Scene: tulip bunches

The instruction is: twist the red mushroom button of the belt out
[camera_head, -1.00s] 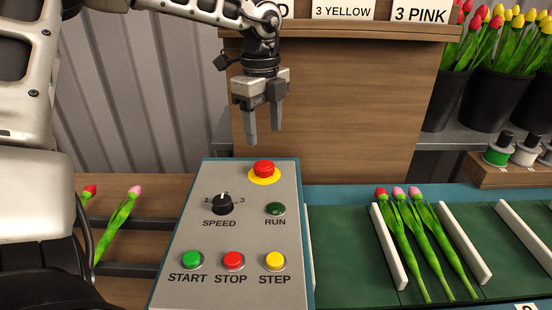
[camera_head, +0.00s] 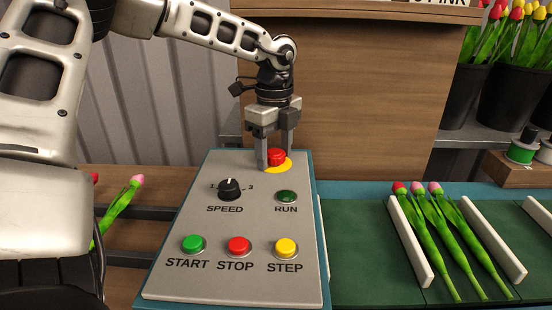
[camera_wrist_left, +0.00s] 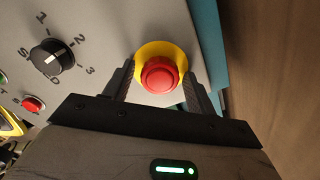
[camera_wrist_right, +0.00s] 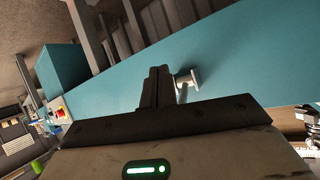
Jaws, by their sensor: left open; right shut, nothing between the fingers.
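The red mushroom button (camera_head: 277,156) stands on a yellow disc (camera_head: 287,166) at the top of the grey control panel (camera_head: 255,230). My left gripper (camera_head: 275,164) points down over it with one finger on each side. In the left wrist view the red button (camera_wrist_left: 159,75) sits between the two open fingers (camera_wrist_left: 158,85), with a gap visible on each side. My right gripper (camera_wrist_right: 158,75) shows only in its wrist view, its fingers together and empty, in front of a teal surface (camera_wrist_right: 240,60).
The panel also has a black speed knob (camera_head: 229,189), a dark green RUN lamp (camera_head: 287,196), and green, red and yellow buttons below. Right of it, a green belt (camera_head: 360,260) carries three tulips (camera_head: 432,235) between white dividers. A wooden board (camera_head: 350,90) rises behind the panel.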

